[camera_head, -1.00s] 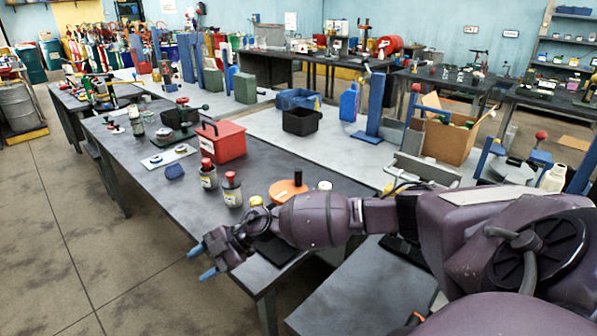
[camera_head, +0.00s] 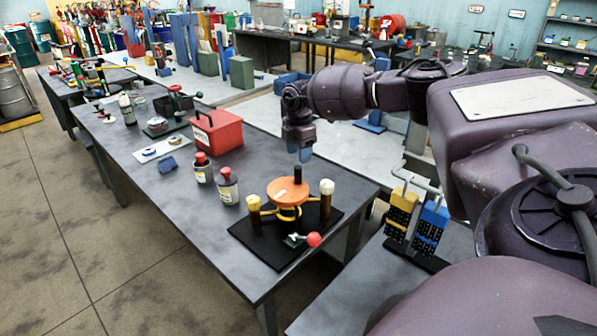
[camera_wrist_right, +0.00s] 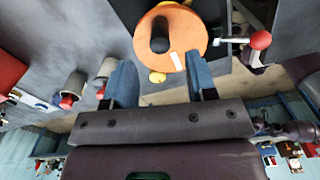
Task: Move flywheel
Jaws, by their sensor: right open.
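The flywheel (camera_head: 287,191) is an orange disc with a black knob on top. It sits level on a stand with yellow parts, on a black base plate (camera_head: 262,245) at the near end of the dark table. My right gripper (camera_head: 300,152) points down just above and behind the disc. In the right wrist view the flywheel (camera_wrist_right: 185,22) lies beyond the fingertips, with its black knob roughly in line with the gap. The right gripper (camera_wrist_right: 162,75) is open and empty, its blue fingers apart. My left gripper is not in view.
Two posts, one yellow-topped (camera_head: 253,213) and one white-topped (camera_head: 326,198), flank the flywheel. A red-balled lever (camera_head: 313,240) is in front. Two red-capped bottles (camera_head: 228,187) and a red box (camera_head: 216,134) stand to the left. Yellow and blue racks (camera_head: 430,228) are at right.

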